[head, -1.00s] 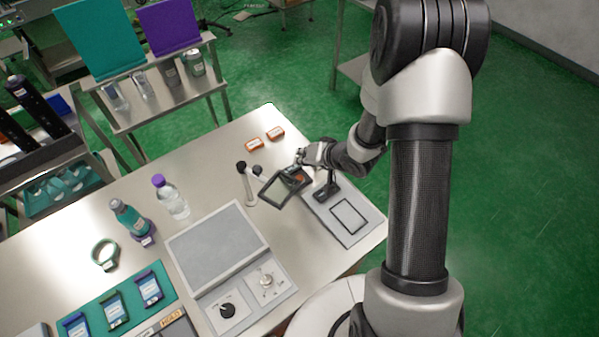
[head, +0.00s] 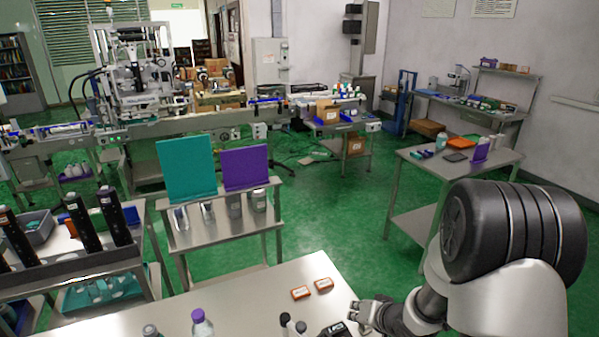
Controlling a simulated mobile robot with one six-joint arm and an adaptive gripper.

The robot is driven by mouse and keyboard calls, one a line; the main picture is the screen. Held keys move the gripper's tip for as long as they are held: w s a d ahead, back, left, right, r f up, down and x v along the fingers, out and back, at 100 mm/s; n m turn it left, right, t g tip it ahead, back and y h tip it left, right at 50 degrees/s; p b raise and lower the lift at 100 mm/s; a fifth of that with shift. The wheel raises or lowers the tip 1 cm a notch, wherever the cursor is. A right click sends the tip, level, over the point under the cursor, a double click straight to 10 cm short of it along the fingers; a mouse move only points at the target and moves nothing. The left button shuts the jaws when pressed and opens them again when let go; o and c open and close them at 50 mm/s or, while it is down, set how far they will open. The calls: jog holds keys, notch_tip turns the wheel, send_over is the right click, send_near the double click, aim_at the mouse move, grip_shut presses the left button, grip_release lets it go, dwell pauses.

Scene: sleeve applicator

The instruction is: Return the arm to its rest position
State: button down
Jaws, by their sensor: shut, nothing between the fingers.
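My arm reaches in from the lower right of the head view, with its large dark joint nearest the camera. My gripper (head: 358,311) is at the bottom, over the right end of the near steel table (head: 270,283). It is shut and empty, small in the picture. A black device (head: 335,330) is just below it, cut off by the bottom edge; I cannot tell whether the two touch.
Black-topped posts (head: 292,324) and a purple-capped bottle (head: 201,325) stand farther left. A shelf with a teal panel (head: 187,170) and a purple panel (head: 245,167) stands behind. Green floor (head: 340,220) is open beyond.

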jog(key=s+d+r+h+b, duration=0.1)
jog(key=s+d+r+h, duration=0.2)
jog(key=r, duration=0.5)
jog(key=s+d+r+h+b, duration=0.1)
jog(key=s+d+r+h, duration=0.1)
jog(key=s+r, duration=0.45)
jog(key=s+a+r+n+g+y, duration=0.1)
jog(key=s+a+r, duration=0.2)
jog(key=s, duration=0.7)
jog(key=s+a+r+n+g+b, duration=0.1)
jog(key=s+a+r+n+g, duration=0.1)
jog(key=s, duration=0.8)
jog(key=shift+a+r+g+y, duration=0.35)
jog(key=shift+a+r, duration=0.4)
jog(key=shift+a, duration=0.45)
